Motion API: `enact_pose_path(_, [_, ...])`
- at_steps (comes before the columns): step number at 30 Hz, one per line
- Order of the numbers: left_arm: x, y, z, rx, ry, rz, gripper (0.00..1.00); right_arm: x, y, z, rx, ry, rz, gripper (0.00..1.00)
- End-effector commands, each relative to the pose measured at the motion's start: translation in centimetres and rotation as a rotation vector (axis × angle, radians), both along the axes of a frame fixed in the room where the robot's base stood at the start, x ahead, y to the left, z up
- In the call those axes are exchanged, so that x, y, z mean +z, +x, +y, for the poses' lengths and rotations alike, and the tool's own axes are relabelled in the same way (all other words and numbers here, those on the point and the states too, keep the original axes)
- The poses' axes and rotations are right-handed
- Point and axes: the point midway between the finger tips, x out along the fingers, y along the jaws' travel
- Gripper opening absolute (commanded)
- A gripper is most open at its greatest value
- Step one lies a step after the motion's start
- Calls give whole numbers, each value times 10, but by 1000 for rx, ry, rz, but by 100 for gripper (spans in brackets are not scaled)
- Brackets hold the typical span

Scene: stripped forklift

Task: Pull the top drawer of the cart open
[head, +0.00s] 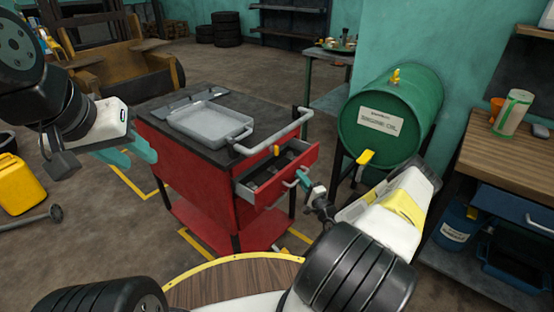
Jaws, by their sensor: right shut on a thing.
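The red cart (185,165) stands in the middle of the head view. Its top drawer (270,193) is out toward the right, and its inside with dark items shows. The grey drawer handle (290,184) is on the drawer's front. My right gripper (304,180) is at this handle, its teal fingertips shut on it; the exact contact is small and partly hidden. My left gripper (134,151) is in front of the cart's left side, teal fingers apart and empty.
A grey tray (210,123) lies on the cart top, beside the cart's push bar (275,136). A green drum (390,115) on a stand is close to my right arm. A wooden workbench (500,150) stands at the right. A yellow can (20,180) is on the floor at left.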

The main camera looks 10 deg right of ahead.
Motion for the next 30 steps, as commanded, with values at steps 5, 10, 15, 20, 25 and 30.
enact_pose_path(5, [0, 0, 0, 0, 0, 0, 36, -1, -41, -32, -2, -1, 4, 0])
enact_pose_path(10, [0, 0, 0, 0, 0, 0, 36, -1, -76, -59, -1, 0, 4, 0])
enact_pose_path(15, [0, 0, 0, 0, 0, 0, 36, -1, -105, -81, -1, 0, 4, 0])
enact_pose_path(20, [0, 0, 0, 0, 0, 0, 36, -1, -124, -96, 0, 0, 4, 0])
enact_pose_path(25, [0, 0, 0, 0, 0, 0, 36, -1, -135, -104, 3, 2, 3, 0])
enact_pose_path(30, [0, 0, 0, 0, 0, 0, 36, -2, -140, -107, 3, 1, 4, 0])
